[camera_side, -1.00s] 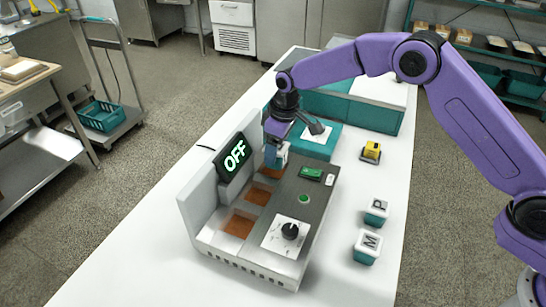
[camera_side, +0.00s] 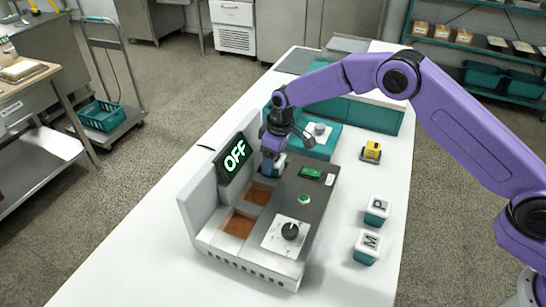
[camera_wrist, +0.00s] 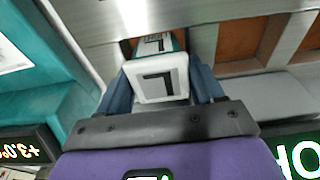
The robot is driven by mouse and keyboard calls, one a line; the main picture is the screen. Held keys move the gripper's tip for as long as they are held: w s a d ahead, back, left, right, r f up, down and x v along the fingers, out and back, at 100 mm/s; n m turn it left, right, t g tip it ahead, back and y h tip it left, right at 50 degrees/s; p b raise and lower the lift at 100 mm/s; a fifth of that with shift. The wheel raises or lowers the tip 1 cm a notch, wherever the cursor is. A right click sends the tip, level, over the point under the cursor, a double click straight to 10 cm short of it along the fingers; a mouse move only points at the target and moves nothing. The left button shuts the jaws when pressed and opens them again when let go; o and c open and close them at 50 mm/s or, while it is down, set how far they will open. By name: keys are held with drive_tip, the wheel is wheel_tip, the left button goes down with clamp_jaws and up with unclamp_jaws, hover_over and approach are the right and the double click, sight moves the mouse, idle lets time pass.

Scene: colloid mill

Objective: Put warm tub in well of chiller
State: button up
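My gripper (camera_side: 269,168) points down over the far end of the grey machine with the OFF display (camera_side: 235,156). Its blue fingers sit on both sides of a tub with a white top and a dark letter like an L, seen in the wrist view (camera_wrist: 162,78). The fingers look closed on it. The tub is at the machine's far well, whose brown edge (camera_wrist: 198,38) shows in the wrist view; how deep it sits is unclear. Two nearer copper wells (camera_side: 238,224) are empty. No label says which machine is the chiller.
A teal unit (camera_side: 322,146) with a white knob plate stands just behind; an orange-digit display (camera_wrist: 22,146) shows in the wrist view. Tubs P (camera_side: 377,211) and M (camera_side: 367,246) and a yellow-buttoned block (camera_side: 372,150) stand right. The machine's black dial (camera_side: 290,231) sticks up.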

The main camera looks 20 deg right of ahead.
sight(279, 160)
drive_tip(key=o, duration=0.4)
drive_tip(key=shift+c, duration=0.2)
drive_tip(key=shift+r, duration=0.15)
wheel_tip(279, 160, up, 12)
drive_tip(key=s+d, duration=0.1)
drive_tip(key=shift+s+d, duration=0.15)
